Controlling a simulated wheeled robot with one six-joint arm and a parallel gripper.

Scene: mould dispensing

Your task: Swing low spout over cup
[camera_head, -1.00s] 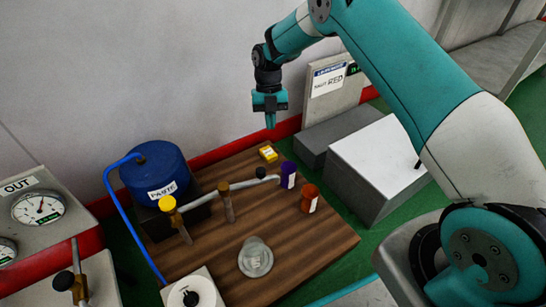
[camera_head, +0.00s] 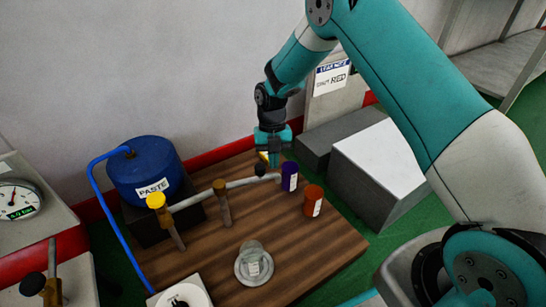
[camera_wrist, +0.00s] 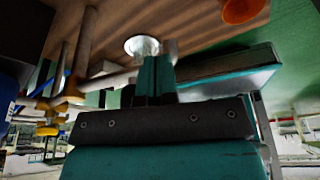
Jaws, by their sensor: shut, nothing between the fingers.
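The spout is a grey horizontal pipe (camera_head: 243,183) on upright posts, with a yellow cap at its left end and a black knob near its right end. It points right, toward the purple jar. The clear cup (camera_head: 253,263) stands on the wooden board, in front of the pipe and apart from it. My gripper (camera_head: 274,161) is shut and empty, pointing down just behind the pipe's right end; I cannot tell whether they touch. In the wrist view my fingers (camera_wrist: 155,78) are beside the pipe (camera_wrist: 108,82), with the cup (camera_wrist: 142,45) beyond.
A purple jar (camera_head: 289,176) and an orange jar (camera_head: 313,201) stand right of the spout's end. A blue paste drum (camera_head: 146,171) with a hose is at the left. A white-topped block (camera_head: 383,157) stands right of the board. The board around the cup is mostly clear.

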